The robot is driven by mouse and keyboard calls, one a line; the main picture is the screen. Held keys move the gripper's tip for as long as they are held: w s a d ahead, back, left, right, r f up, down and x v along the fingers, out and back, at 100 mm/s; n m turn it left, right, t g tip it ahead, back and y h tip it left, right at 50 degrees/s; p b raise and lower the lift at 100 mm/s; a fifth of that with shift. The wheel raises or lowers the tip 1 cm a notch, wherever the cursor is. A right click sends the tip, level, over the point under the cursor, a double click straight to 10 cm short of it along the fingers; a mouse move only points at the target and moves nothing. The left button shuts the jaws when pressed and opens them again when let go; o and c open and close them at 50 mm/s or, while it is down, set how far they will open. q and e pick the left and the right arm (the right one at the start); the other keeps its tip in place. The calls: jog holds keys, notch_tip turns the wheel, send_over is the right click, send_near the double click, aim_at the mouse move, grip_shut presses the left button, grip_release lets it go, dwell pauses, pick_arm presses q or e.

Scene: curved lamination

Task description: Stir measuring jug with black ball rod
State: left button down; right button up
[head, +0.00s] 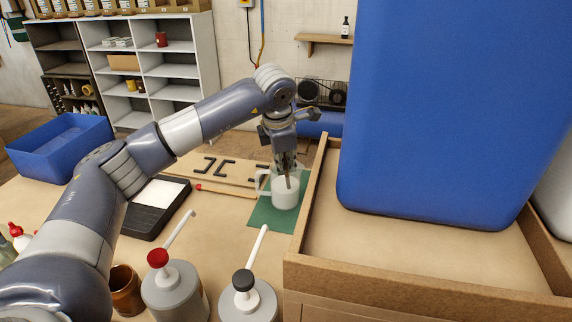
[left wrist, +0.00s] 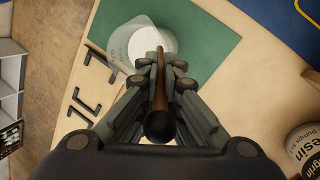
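The measuring jug (head: 284,194) is a clear jug with white contents, upright on a green mat (head: 262,216). It also shows in the left wrist view (left wrist: 122,40). My left gripper (head: 286,162) is above the jug, pointing down. In the left wrist view my left gripper (left wrist: 160,77) is shut on the black ball rod (left wrist: 159,95), a brown rod with its black ball at the end near the camera. The rod's far end points down to the jug's opening; in the head view its tip is hard to make out. My right gripper is not in view.
A big blue container (head: 450,110) stands in a wooden tray (head: 400,274) right of the jug. Pump bottles with red (head: 158,258) and black (head: 243,280) tops stand in front. A black scale (head: 158,206) and a red-tipped stick (head: 224,190) lie left.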

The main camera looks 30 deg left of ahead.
pick_arm(q)
jog(key=w+a+p+v, duration=0.1)
jog(key=p+v, duration=0.9)
jog(key=v, duration=0.7)
jog(key=shift+w+d+r, duration=0.35)
jog(key=shift+r, duration=0.2)
dwell(0.8)
jog(key=s+d+b, duration=0.2)
jog(key=s+d, duration=0.1)
jog(key=s, duration=0.4)
jog(key=shift+d, duration=0.2)
jog(key=shift+s, duration=0.15)
dwell(0.6)
